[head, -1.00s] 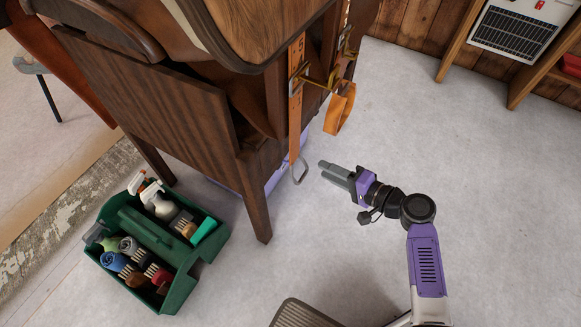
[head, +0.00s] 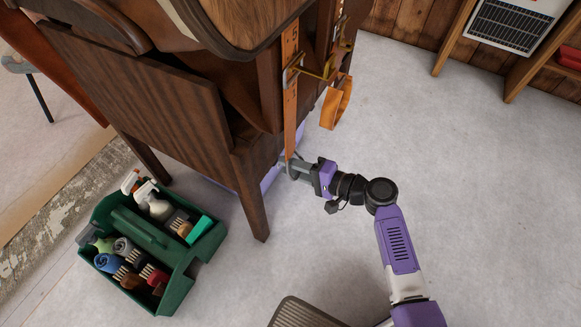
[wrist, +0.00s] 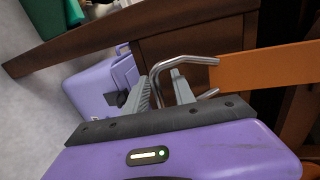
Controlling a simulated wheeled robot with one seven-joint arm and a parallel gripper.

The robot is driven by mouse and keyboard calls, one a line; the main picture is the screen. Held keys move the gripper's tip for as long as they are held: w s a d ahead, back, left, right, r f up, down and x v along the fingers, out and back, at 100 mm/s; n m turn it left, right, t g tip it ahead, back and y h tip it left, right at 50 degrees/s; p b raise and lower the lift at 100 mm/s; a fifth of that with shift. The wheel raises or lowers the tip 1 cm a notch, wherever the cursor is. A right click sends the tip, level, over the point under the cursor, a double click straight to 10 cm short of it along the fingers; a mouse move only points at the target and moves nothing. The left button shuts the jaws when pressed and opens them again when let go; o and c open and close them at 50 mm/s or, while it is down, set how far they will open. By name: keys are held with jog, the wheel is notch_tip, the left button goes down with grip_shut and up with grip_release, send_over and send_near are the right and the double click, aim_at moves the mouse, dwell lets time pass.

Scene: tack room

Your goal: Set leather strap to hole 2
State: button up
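The orange leather strap (head: 290,100) hangs down the side of a dark wooden stand, through a brass buckle (head: 292,74). A bent metal loop (wrist: 190,60) is at the strap's lower end. My gripper (head: 286,166) is at this loop, low beside the stand. In the wrist view its fingers (wrist: 163,85) are apart, with the loop's end bar between them. I cannot tell whether either finger touches the bar. The strap's end (wrist: 255,68) runs off to the right there. The strap's holes are too small to tell which one the buckle uses.
The dark wooden stand (head: 150,100) is close on the left, with a leg (head: 252,205) near my gripper. A green caddy (head: 180,262) of brushes and bottles is on the floor. A purple object (wrist: 100,85) is below the stand. Floor to the right is clear.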

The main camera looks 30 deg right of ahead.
grip_shut()
dwell(1.4)
